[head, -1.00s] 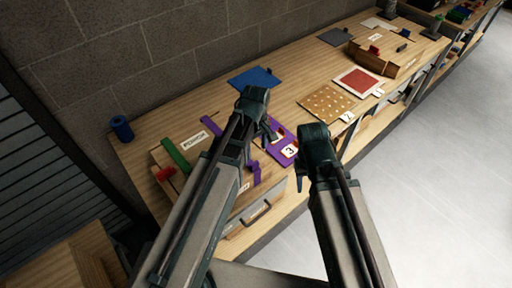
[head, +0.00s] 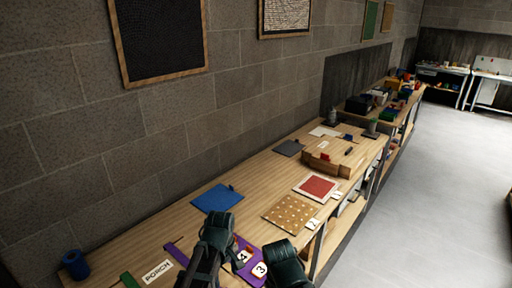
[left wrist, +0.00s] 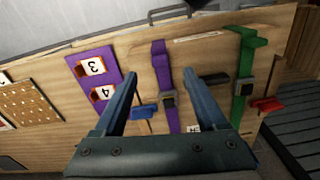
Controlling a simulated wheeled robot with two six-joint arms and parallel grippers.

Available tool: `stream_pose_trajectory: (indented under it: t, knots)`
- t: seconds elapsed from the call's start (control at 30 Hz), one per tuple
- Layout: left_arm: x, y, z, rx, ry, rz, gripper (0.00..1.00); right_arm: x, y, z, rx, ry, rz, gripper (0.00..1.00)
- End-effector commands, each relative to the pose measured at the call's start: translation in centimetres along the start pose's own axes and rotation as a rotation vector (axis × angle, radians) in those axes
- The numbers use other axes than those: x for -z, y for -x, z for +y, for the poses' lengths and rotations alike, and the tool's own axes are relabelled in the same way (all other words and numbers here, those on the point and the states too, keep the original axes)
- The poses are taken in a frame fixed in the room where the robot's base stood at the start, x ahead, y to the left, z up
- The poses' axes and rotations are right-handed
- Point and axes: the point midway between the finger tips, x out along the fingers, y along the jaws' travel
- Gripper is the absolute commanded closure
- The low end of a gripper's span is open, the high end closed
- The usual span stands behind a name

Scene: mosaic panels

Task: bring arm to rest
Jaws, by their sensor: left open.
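My left gripper (left wrist: 157,88) is open in the left wrist view, with its two fingers spread above the wooden bench. Nothing is between its fingertips except a view of the bench and tools below. In the head view my left arm (head: 212,240) comes up at the bottom, over the near part of the bench. My right arm (head: 285,268) shows beside it at the bottom edge, and its fingers are hidden. A purple panel (left wrist: 99,70) with tiles marked 3 and 4 lies near the left gripper.
A purple clamp (left wrist: 163,70), a green clamp (left wrist: 246,62) and a blue-handled tool (left wrist: 146,110) lie by the fingers. The bench holds a blue panel (head: 217,198), a dotted wooden panel (head: 290,214), a red panel (head: 317,187) and a blue roll (head: 76,265). Open floor (head: 450,190) lies right.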

Motion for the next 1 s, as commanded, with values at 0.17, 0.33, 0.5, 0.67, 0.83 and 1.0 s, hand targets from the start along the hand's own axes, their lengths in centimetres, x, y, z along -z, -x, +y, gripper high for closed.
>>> stream_pose_trajectory:
  t: [0.17, 0.33, 0.5, 0.67, 0.83, 1.0]
  knots:
    - [-4.2, -7.3, -1.0, 0.032, -0.358, 0.010, 0.26, 0.5, -7.2, -0.7, -0.001, 0.002, 0.001, 0.55]
    - [-7.6, -12.2, -2.0, 0.068, -0.722, 0.013, 0.26, 0.8, -12.2, -1.1, -0.002, 0.005, 0.002, 0.55]
    - [-9.8, -15.2, -2.8, 0.094, -0.985, 0.010, 0.26, 1.0, -15.2, -1.4, -0.003, 0.007, 0.003, 0.55]
    - [-10.7, -16.2, -3.2, 0.108, -1.107, 0.007, 0.26, 1.1, -16.2, -1.5, -0.003, 0.008, 0.003, 0.55]
    - [-10.9, -16.1, -3.2, 0.111, -1.133, 0.006, 0.26, 1.1, -16.2, -1.5, -0.003, 0.008, 0.003, 0.55]
    - [-10.8, -16.1, -3.2, 0.110, -1.131, 0.006, 0.26, 1.1, -16.1, -1.5, -0.003, 0.008, 0.003, 0.55]
